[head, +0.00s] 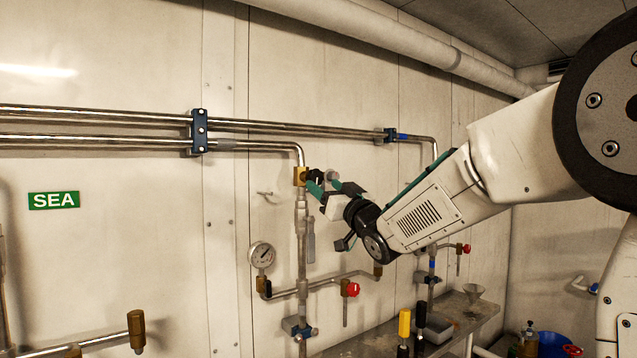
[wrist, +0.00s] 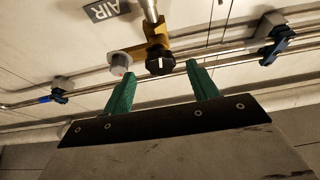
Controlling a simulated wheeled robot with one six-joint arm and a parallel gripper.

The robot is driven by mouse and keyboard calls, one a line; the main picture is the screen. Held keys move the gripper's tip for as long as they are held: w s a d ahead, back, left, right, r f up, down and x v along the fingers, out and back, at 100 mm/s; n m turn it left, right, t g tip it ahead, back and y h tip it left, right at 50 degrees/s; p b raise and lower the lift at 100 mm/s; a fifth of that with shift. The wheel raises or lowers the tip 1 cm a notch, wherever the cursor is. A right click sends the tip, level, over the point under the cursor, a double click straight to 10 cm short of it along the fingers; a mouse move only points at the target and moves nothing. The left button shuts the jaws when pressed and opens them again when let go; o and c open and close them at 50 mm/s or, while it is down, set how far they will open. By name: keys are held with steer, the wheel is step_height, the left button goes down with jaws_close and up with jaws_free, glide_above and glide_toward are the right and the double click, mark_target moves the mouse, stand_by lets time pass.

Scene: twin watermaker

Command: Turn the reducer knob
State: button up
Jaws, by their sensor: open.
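The reducer knob (wrist: 160,63) is black with a pale mark on its face. It sits on a brass fitting (wrist: 152,42) on the pipe in the wrist view. My gripper (wrist: 160,72) has two green fingers, open and empty. In the wrist view the knob appears between the fingertips, slightly beyond them; I cannot tell whether they touch it. In the head view my gripper (head: 324,184) is just right of the brass fitting (head: 300,177), and the fingers partly cover the dark knob (head: 315,175).
A grey round part (wrist: 120,60) sits beside the knob, close to the left finger. A pressure gauge (head: 262,254) and a red-handled valve (head: 350,289) are lower on the wall piping. Steel pipes (head: 100,125) run along the wall. A shelf (head: 470,318) stands below right.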

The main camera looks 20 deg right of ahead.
mark_target(319, 179)
steer(key=shift+x, duration=1.9)
steer(key=c, duration=1)
steer(key=shift+n, duration=0.5)
steer(key=n+g+y, duration=0.1)
steer(key=n, duration=0.1)
steer(key=n+y, duration=0.1)
steer(key=n, duration=0.2)
steer(key=n+g+y, duration=0.1)
steer(key=n, duration=0.2)
steer(key=shift+w+d+g+y, duration=0.1)
steer(key=shift+d+g+y, duration=0.2)
steer(key=shift+y, duration=0.1)
steer(key=n+g, duration=0.1)
steer(key=n, duration=0.2)
steer(key=n+g+y, duration=0.1)
steer(key=n, duration=0.3)
steer(key=shift+r+g, duration=0.1)
steer(key=shift+g, duration=0.2)
steer(key=shift+y, duration=0.3)
